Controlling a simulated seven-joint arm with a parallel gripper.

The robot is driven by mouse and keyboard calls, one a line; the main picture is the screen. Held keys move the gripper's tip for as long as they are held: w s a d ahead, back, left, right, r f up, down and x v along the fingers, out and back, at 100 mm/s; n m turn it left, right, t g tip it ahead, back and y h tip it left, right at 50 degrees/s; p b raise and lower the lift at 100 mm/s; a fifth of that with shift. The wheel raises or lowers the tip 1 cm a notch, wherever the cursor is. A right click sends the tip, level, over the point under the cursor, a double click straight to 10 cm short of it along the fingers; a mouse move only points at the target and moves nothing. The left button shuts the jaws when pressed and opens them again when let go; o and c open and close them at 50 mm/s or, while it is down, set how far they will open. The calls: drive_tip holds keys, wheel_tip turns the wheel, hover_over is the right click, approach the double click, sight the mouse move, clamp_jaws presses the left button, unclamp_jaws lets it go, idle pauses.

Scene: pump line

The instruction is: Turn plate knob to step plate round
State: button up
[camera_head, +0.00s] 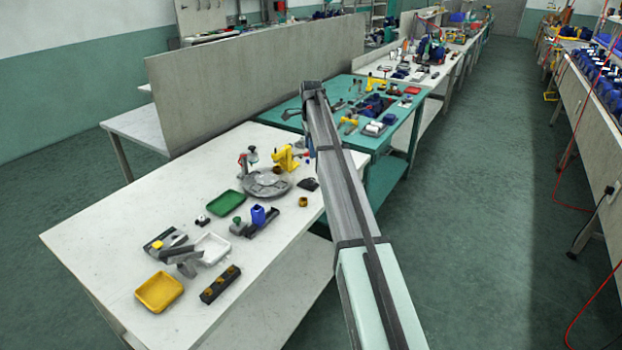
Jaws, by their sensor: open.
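The round grey plate (266,185) lies flat on the white table, with low raised shapes on its top. I cannot make out for certain which part is its knob; a small black piece (308,184) sits beside the plate's right edge. My arm reaches from the bottom of the view to above the table's right side.
The table's left side is clear.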

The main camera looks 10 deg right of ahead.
sight(311, 179)
wheel_tip(311, 179, down, 14)
drive_tip(key=shift+r, duration=0.15)
idle(0.5)
drive_tip(key=shift+c, duration=0.3)
drive_tip(key=c, duration=1)
drive_tip(key=shift+o, duration=0.2)
